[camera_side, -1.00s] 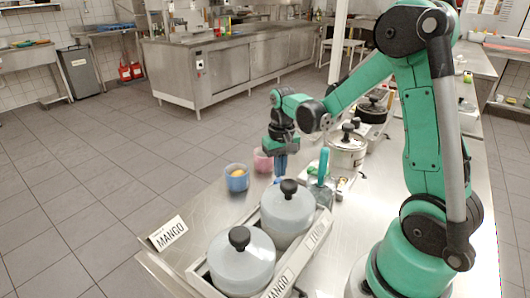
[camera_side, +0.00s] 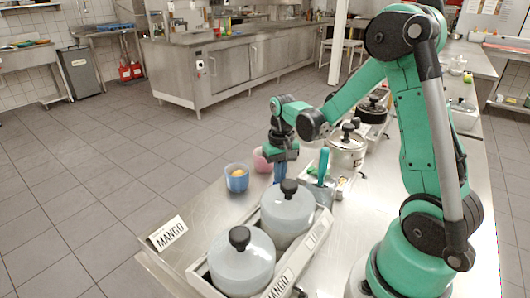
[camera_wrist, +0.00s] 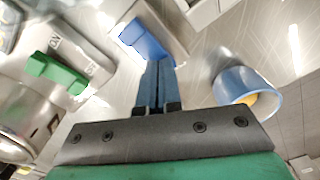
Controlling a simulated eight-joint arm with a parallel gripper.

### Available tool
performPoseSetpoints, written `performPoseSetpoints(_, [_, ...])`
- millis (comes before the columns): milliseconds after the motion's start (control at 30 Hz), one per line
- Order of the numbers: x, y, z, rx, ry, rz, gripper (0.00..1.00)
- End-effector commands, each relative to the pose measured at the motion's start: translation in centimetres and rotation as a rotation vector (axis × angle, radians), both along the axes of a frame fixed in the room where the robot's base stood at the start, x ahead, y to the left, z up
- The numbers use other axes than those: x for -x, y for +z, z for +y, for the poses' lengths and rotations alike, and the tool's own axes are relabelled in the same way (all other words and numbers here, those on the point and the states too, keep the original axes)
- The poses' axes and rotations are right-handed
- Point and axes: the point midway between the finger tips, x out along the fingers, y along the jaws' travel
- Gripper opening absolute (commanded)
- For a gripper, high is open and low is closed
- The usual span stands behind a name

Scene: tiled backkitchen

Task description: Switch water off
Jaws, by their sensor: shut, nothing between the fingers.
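My gripper (camera_side: 280,182) points down over the steel counter, beside the pink cup. In the wrist view its dark blue fingers (camera_wrist: 158,64) are together, with nothing between them. A bright blue piece (camera_wrist: 146,42) on a pale grey block (camera_wrist: 180,32) is just beyond the fingertips; I cannot tell whether they touch. A green piece (camera_wrist: 55,72) sits by a pale block with dark lettering (camera_wrist: 84,58) at the left. No water stream or tap spout can be made out, so which piece works the water is unclear.
A blue cup (camera_side: 237,184) with yellow contents stands left of my gripper, beside a pink cup (camera_side: 262,160). Lidded pots in a white crate (camera_side: 312,243) stand in front. A silver pot (camera_side: 346,155) is to the right, near a teal-handled thing (camera_side: 323,165).

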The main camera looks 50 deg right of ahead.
Motion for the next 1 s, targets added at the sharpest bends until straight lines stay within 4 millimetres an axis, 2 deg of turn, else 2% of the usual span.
performPoseSetpoints(267, [0.0,0.1,0.0,0.000,0.000,0.000,0.00])
performPoseSetpoints(1000, [0.0,6.3,0.0,0.000,0.000,0.000,0.00])
